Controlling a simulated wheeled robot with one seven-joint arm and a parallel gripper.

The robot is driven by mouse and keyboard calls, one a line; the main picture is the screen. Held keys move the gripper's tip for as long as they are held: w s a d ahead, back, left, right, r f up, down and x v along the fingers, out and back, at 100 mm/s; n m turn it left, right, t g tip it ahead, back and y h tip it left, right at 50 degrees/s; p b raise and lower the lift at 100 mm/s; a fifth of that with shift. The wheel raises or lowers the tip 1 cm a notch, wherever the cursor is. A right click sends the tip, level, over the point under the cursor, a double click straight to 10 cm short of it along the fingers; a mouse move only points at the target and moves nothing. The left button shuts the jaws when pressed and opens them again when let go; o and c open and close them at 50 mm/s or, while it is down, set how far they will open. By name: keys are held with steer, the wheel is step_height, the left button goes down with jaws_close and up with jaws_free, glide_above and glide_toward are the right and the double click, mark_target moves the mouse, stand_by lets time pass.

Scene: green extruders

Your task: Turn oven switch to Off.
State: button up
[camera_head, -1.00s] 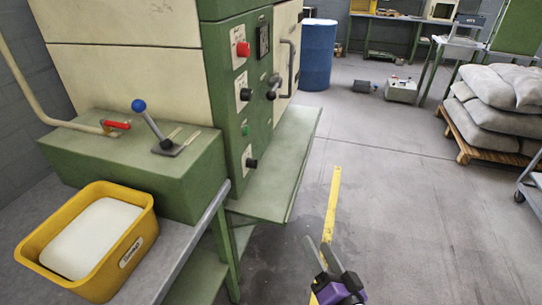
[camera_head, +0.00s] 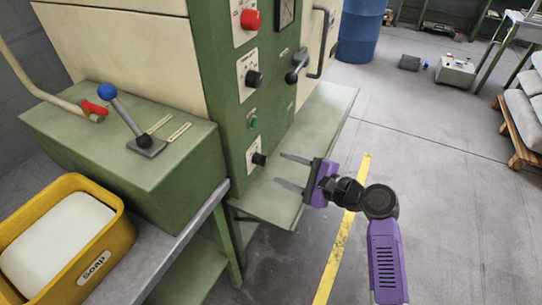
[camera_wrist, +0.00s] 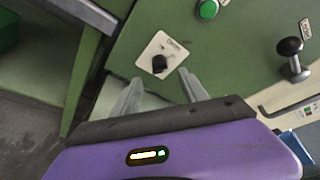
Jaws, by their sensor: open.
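The green front panel (camera_head: 225,60) of the oven carries two black rotary knobs on white plates. The lower black knob (camera_head: 259,158) sits near the panel's bottom edge; the upper knob (camera_head: 254,79) is above it. Their plate labels are too small to read. My gripper (camera_head: 282,169) is open and empty, its two fingers pointing left at the lower knob from a short distance. In the wrist view the lower knob (camera_wrist: 159,64) and its white plate (camera_wrist: 150,48) lie just beyond and between the open fingertips (camera_wrist: 160,77).
A green button (camera_head: 253,123) is between the knobs, and a red button (camera_head: 250,18) is at the top. A lever handle (camera_head: 297,66) is to the right. A green ledge (camera_head: 320,115) juts out below. A yellow bin (camera_head: 100,262) of soap stands at lower left.

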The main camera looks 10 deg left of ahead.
mark_target(263, 161)
steer(key=shift+b+x, duration=0.4)
steer(key=shift+x, duration=3.55)
steer(key=shift+d+f, duration=0.1)
steer(key=shift+c, duration=0.2)
jaws_close()
